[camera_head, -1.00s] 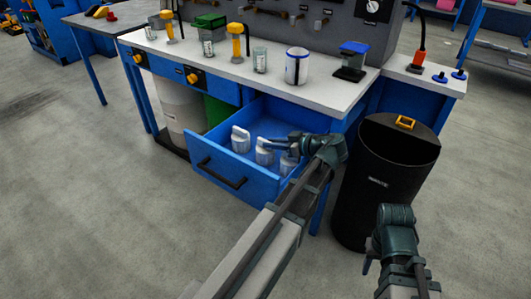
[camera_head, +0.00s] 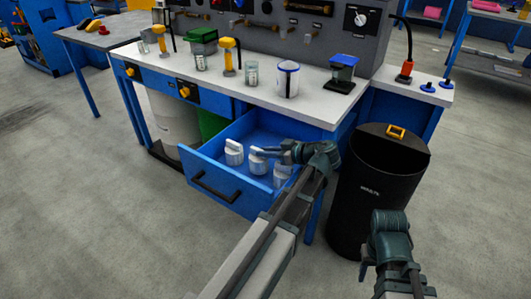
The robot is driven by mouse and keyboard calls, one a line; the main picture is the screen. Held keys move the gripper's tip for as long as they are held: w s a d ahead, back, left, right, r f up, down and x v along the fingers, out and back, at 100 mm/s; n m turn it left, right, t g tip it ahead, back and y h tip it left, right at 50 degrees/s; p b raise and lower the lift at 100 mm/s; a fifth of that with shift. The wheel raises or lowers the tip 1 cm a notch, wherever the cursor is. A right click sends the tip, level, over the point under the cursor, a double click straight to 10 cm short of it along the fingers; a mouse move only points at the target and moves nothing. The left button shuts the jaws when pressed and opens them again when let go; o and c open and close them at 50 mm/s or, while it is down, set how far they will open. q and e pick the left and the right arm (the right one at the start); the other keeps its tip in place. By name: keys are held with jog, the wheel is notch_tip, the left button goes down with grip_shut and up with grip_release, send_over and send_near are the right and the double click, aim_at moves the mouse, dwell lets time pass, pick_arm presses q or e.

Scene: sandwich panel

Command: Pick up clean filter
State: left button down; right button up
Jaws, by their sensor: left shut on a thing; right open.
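Three white filters stand in the open blue drawer (camera_head: 220,200): a left one (camera_head: 233,152), a middle one (camera_head: 257,161) and a right one (camera_head: 282,175), partly behind my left arm. My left gripper (camera_head: 263,152) reaches in from the right and is shut on the top of the middle filter. I cannot tell whether that filter touches the drawer floor. My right gripper (camera_head: 365,271) is open and empty, low in front of the black waste bin; its fingers are partly hidden by its wrist.
The black waste bin (camera_head: 372,190) stands right of the drawer.

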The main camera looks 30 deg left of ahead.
notch_tip(320, 180, up, 37)
jog(key=p, duration=3.6)
